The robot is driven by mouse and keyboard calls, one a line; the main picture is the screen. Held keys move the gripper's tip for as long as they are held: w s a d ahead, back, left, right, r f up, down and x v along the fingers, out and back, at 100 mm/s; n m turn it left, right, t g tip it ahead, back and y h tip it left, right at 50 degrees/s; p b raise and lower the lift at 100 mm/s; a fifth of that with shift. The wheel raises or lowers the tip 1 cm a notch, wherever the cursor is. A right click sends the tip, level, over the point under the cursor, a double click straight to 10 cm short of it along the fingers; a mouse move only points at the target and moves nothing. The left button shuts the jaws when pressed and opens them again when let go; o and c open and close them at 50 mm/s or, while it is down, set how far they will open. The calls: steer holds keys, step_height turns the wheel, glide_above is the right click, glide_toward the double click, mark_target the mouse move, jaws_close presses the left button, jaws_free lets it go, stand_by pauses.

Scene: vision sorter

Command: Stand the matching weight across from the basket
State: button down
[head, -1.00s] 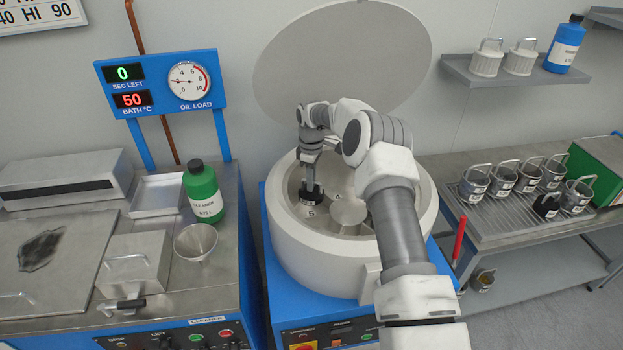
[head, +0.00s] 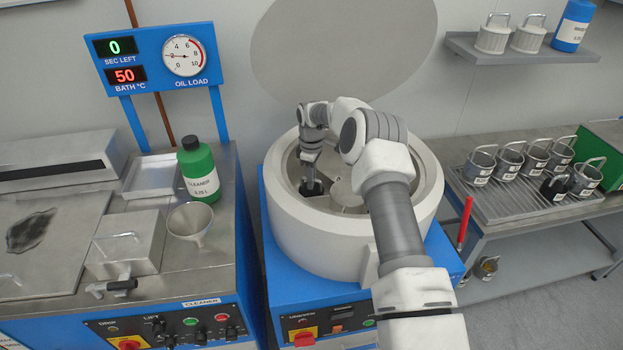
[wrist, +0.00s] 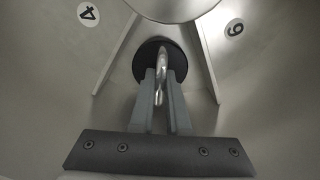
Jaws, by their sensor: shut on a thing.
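My gripper (head: 311,180) reaches down inside the round white drum (head: 285,228) of the centrifuge. In the wrist view my gripper (wrist: 161,76) is shut on the metal loop handle of a round black weight (wrist: 146,58). The weight is in a wedge compartment between two dividers, with the compartments marked 4 and 6 on either side. In the head view the weight (head: 309,191) shows only as a small dark shape under the fingers. Whether it rests on the floor I cannot tell. My arm hides much of the drum's right side; I cannot make out a basket inside.
The cleaner bottle (head: 199,170) and funnel (head: 191,222) stand left of the drum. The drum's raised lid (head: 340,50) is behind it.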

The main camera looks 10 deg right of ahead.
steer(key=c, duration=0.8)
jaws_free()
step_height(320, 180, up, 17)
steer(key=s+a+r+m+t, duration=0.1)
steer(key=s+r, duration=0.2)
steer(key=r, duration=0.3)
steer(key=s+a+r+m, duration=0.1)
steer(key=s+r, duration=0.3)
steer(key=r, duration=0.2)
steer(key=s+d+r+m+t, duration=0.1)
steer(key=s+r+m+t, duration=0.2)
steer(key=s, duration=0.9)
steer(key=s+r+m, duration=0.3)
steer(key=s+r, duration=0.2)
steer(key=s, duration=0.7)
steer(key=s+f+m, duration=0.1)
steer(key=s, duration=0.3)
steer(key=s+f+m+t, duration=0.1)
steer(key=s+f, duration=0.1)
steer(key=s, duration=0.2)
steer(key=s+d+f+m, duration=0.1)
steer(key=s+f+m, duration=0.1)
steer(key=s, duration=0.2)
steer(key=shift+s+f+t, duration=0.2)
steer(key=shift+f+t, duration=0.05)
steer(key=shift+t, duration=0.05)
